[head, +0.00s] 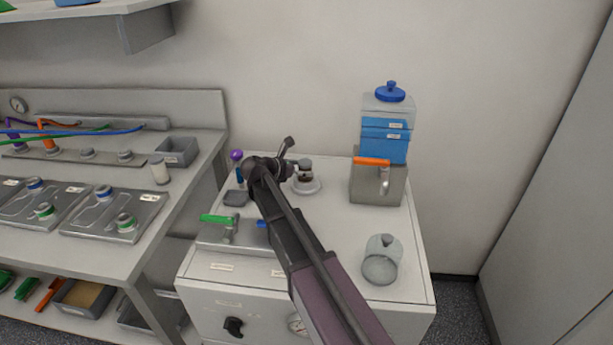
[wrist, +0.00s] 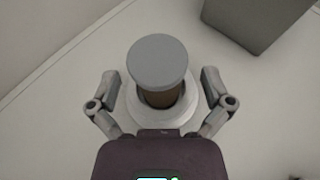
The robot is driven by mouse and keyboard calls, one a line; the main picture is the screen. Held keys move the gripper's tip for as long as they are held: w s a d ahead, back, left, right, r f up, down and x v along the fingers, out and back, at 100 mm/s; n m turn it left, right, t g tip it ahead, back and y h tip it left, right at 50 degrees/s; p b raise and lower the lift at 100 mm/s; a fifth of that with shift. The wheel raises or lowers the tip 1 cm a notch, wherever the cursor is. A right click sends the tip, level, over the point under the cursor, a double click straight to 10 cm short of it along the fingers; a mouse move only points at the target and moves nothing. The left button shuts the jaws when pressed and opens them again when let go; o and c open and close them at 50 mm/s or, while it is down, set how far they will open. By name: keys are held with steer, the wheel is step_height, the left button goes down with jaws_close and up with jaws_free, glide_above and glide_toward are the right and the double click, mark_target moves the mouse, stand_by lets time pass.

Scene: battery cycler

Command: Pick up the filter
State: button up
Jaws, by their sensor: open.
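A short cylinder with a flat grey cap and a brownish body, which looks like the filter (wrist: 157,62), stands upright on a pale round base (wrist: 187,105). In the head view the filter (head: 305,168) is near the back middle of the white cabinet top. My gripper (head: 290,166) is just to its left there. In the wrist view my gripper (wrist: 159,80) is open, with one finger on each side of the filter and gaps between. I cannot tell whether the fingertips are level with it. Its lower body is partly hidden by the cap.
A grey box with a blue-filled clear container (head: 388,130) stands right of the filter. A green-handled fixture (head: 219,222) and purple-topped item (head: 237,156) are left.

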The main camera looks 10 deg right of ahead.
steer(key=shift+w+d+f, duration=0.25)
steer(key=shift+d, duration=0.3)
steer(key=c, duration=1.2)
